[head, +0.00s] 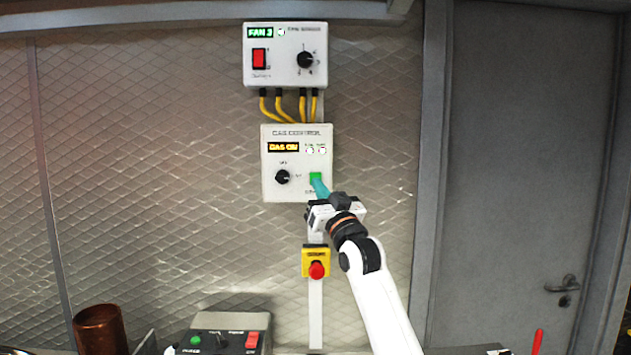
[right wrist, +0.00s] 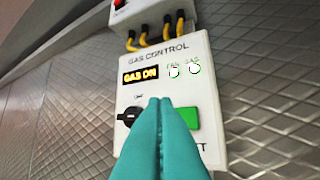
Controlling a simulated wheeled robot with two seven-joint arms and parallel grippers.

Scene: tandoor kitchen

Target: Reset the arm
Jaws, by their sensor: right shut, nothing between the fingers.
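My right arm reaches up from the lower right of the head view to the white gas control box on the wall. My right gripper (head: 319,187) is shut and empty, its teal fingertips at or just in front of the green button (head: 315,177). I cannot tell whether they touch it. In the right wrist view the shut teal fingers (right wrist: 160,101) lie between the black knob (right wrist: 130,117) and the green button (right wrist: 190,117). The gas control box (head: 270,150) has a lit display reading GAS ON. My left gripper is not in view.
A fan box (head: 285,75) hangs above, joined by yellow cables. A red emergency button (head: 316,270) on a yellow box sits below. A copper pot (head: 100,330) and a switch panel (head: 215,322) stand at the lower left. A grey door (head: 520,150) is at the right.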

